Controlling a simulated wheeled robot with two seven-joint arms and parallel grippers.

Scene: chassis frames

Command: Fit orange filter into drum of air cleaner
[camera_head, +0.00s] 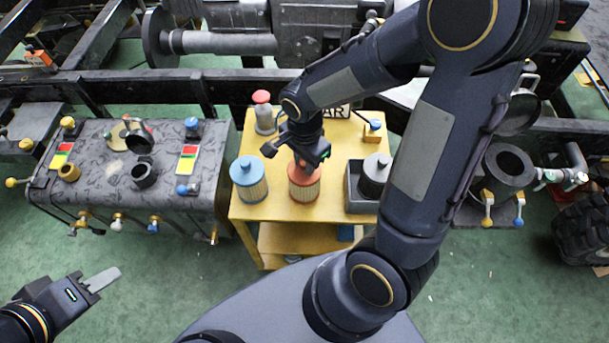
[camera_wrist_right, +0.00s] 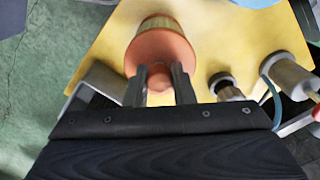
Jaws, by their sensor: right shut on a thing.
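The orange filter (camera_head: 304,187) stands upright on the yellow cart, between the blue filter and a grey tray. My right gripper (camera_head: 302,162) is above it, shut on the knob in the middle of its orange cap. In the right wrist view the two fingers (camera_wrist_right: 161,82) straddle this knob, and the filter's cap (camera_wrist_right: 160,45) lies beyond them. An open dark drum (camera_head: 508,166), apparently the air cleaner's, is at the right with a round lid (camera_head: 518,112) raised behind it. My left gripper (camera_head: 103,280) is low at the left, away from everything; its finger opening is unclear.
The yellow cart (camera_head: 262,209) also bears a blue filter (camera_head: 249,179), a red-topped canister (camera_head: 264,113) and a grey tray (camera_head: 358,203) holding a dark filter (camera_head: 375,174). A grey tank (camera_head: 100,185) stands left.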

